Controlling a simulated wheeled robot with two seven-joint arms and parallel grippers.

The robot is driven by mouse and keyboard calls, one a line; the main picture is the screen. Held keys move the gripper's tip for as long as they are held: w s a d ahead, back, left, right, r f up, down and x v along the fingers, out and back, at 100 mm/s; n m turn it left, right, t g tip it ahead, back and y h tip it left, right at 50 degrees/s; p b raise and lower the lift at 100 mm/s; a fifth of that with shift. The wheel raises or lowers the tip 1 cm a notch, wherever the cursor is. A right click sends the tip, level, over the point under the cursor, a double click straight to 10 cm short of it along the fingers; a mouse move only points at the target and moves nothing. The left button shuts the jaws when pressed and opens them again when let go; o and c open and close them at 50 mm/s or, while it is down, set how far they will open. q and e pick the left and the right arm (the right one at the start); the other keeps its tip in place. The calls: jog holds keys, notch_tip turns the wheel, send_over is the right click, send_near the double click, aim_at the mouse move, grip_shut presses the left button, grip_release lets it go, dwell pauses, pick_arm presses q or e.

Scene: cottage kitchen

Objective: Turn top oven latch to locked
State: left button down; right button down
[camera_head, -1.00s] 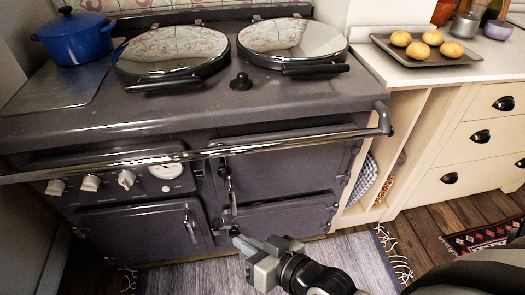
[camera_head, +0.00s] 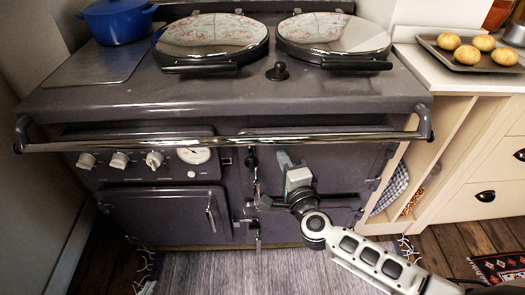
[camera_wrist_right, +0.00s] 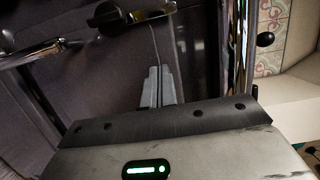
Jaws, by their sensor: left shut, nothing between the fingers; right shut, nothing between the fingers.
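The top oven door (camera_head: 340,157) is the upper right door of the dark stove and looks closed. My left gripper is not in view.
A chrome rail (camera_head: 225,141) runs across the stove front above the doors; it shows close to the gripper in the right wrist view (camera_wrist_right: 240,55). Another latch (camera_head: 257,240) sits lower at the bottom right door. A blue pot (camera_head: 118,22) stands on top.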

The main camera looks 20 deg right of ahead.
aim_at(251, 153)
jog(key=w, duration=0.1)
jog(key=w+a, duration=0.1)
jog(key=w, duration=0.1)
jog(key=w+a, duration=0.1)
jog(key=shift+w+a, duration=0.2)
jog(key=shift+a, duration=0.05)
jog(key=shift+w+a, duration=0.15)
jog(key=shift+a, duration=0.5)
jog(key=shift+a+r+p, duration=0.2)
jog(key=shift+a+p, duration=0.1)
jog(key=shift+p, duration=0.2)
jog(key=shift+d+f, duration=0.1)
